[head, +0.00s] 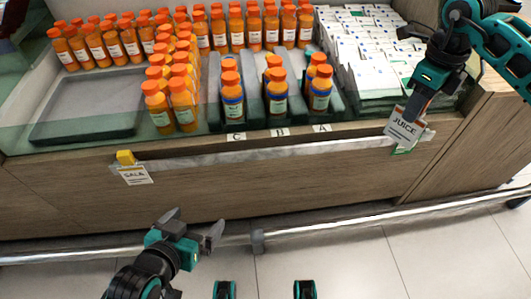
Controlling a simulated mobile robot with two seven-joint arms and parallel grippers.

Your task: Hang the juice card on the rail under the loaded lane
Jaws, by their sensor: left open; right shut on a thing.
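The white juice card (404,127) with an orange edge reads "JUICE". My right gripper (414,106) is shut on it and holds it at the right end of the rail, in front of the counter edge. I cannot tell whether the card touches the rail. The pale rail (270,151) runs along the counter front. Above it are three lanes marked C (236,136), D (280,132) and A (320,128), each with orange bottles. My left gripper (195,226) is open and empty, low in front of the counter.
A "SALE" card (135,175) hangs at the rail's left end by a yellow clip (125,157). Many juice bottles (205,35) stand behind, with white packets (365,50) at right. An empty dark tray (85,115) lies at left. A metal bar (330,226) runs low across the front.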

